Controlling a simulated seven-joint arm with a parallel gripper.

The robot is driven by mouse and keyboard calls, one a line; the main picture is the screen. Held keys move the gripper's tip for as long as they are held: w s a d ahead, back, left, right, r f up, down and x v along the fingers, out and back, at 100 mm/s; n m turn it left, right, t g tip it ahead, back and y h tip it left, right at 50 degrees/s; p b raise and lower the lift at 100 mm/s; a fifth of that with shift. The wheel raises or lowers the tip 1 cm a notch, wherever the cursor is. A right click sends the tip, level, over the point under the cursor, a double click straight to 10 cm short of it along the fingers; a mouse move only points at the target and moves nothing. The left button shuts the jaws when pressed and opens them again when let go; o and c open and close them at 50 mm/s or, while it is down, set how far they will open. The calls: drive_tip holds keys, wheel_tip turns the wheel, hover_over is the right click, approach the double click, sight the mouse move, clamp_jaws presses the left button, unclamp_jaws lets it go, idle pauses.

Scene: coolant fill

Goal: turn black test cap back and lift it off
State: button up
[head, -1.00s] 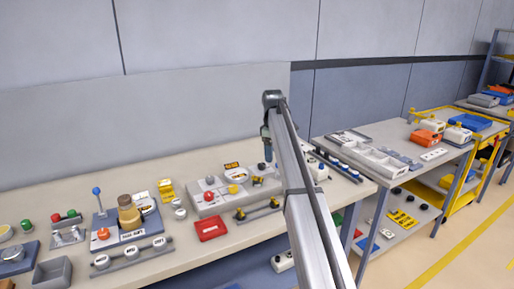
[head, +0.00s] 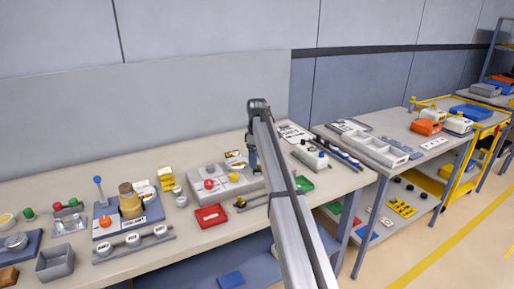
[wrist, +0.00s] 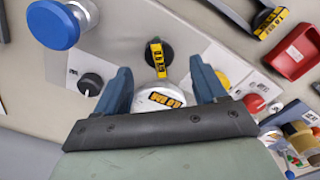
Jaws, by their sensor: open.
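In the wrist view, a black round cap with a yellow label strip across it (wrist: 157,56) sits on the light grey panel just beyond my fingertips; I take it as the black test cap. My gripper (wrist: 161,80) is open, its two blue fingers apart. A silver round cap with a yellow label (wrist: 161,98) lies between the fingers, partly hidden by the palm. In the head view, my gripper (head: 252,166) is over the right end of the grey panel (head: 222,198). My arm hides the black cap there.
A large blue cap (wrist: 53,25) and a black knob (wrist: 90,83) stand left in the wrist view. Red (wrist: 253,103) and yellow (wrist: 221,80) buttons are at right. A red tray (head: 211,215) and a rail (head: 250,203) lie in front of the panel.

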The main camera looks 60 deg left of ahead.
sight(258, 169)
drive_tip(key=shift+f, duration=2.15)
drive_tip(key=c, duration=1)
drive_tip(key=o, duration=0.4)
drive_tip(key=c, duration=0.3)
drive_tip(key=shift+n, duration=1.6)
drive_tip(key=shift+n, duration=1.6)
